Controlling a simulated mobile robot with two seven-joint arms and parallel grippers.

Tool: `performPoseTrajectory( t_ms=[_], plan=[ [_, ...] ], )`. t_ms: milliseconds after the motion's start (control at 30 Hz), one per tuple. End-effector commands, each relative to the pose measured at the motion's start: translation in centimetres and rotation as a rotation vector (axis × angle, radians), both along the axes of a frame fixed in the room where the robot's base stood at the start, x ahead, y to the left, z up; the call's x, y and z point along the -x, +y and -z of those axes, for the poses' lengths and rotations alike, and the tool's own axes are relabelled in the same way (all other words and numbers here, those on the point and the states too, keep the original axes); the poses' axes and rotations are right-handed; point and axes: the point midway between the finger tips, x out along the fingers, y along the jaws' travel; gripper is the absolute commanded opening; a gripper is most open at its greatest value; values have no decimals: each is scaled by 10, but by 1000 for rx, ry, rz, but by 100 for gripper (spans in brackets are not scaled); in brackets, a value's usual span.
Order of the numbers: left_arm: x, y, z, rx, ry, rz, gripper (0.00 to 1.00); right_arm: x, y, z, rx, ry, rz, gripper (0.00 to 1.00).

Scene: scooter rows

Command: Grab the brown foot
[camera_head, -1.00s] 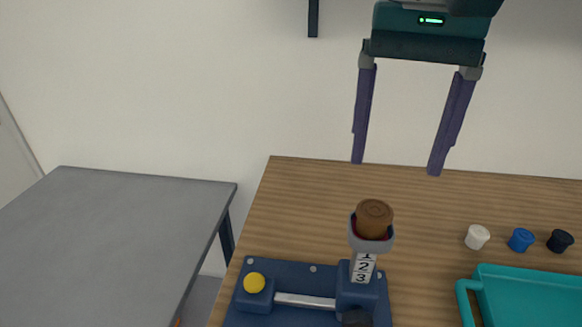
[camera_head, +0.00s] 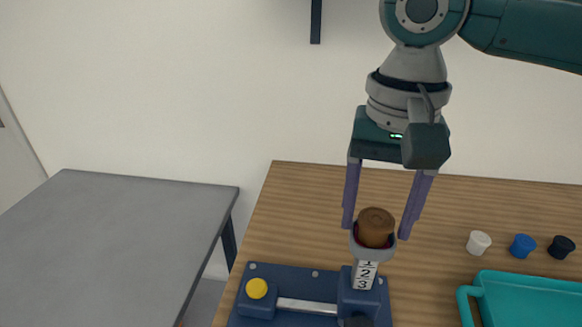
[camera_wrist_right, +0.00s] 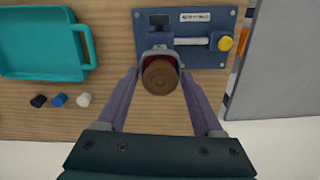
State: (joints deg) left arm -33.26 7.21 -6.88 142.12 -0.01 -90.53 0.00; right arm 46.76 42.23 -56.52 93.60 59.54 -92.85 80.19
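The brown foot (camera_head: 376,226) is a short brown cylinder. It sits upright in a grey cup-like holder (camera_head: 363,250) with a dark red inside, on a post marked 1, 2, 3. My right gripper (camera_head: 376,228) is open, with one purple finger on each side of the foot and its holder. In the right wrist view the brown foot (camera_wrist_right: 160,75) lies between the open fingers (camera_wrist_right: 160,78), with gaps on both sides. My left gripper is not in view.
The post stands on a blue base plate (camera_head: 262,272) with a yellow knob (camera_head: 257,288) and a light bar. White (camera_head: 479,243), blue (camera_head: 522,246) and black (camera_head: 561,247) small pieces lie at the right, behind a teal tray (camera_head: 530,300). A grey table (camera_head: 110,240) stands at the left.

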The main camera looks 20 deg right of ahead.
Motion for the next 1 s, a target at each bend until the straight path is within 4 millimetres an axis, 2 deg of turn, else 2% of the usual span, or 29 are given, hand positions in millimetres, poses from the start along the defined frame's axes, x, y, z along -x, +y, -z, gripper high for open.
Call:
performPoseTrajectory(
  t_ms=[67,567,1000],
  plan=[
    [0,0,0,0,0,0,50,0,0,0,0,0,0,58],
    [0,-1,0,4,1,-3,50,0,0,-1,0,0,0,2],
    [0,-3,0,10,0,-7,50,0,0,-5,-1,-1,0,0]
  ],
)
